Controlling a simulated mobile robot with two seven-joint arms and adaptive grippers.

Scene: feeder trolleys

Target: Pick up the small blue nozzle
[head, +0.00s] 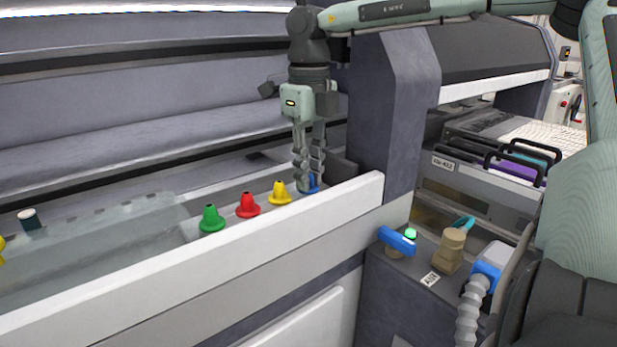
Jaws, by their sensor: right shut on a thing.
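The small blue nozzle (313,183) is at the right end of a row of nozzles on the ledge behind the machine's white front rail. My right gripper (309,185) points straight down and is shut on the blue nozzle. The fingers hide much of the nozzle, and I cannot tell whether it still touches the ledge. A yellow nozzle (280,194), a red nozzle (248,206) and a green nozzle (210,219) stand upright to its left. My left gripper is not in view.
The white rail (230,255) runs along the front of the ledge. A grey pillar (395,110) rises just right of my gripper. A clear cover (100,245) lies left of the nozzles. A blue-handled valve (397,240) and feeder trays with black handles (500,160) are at right.

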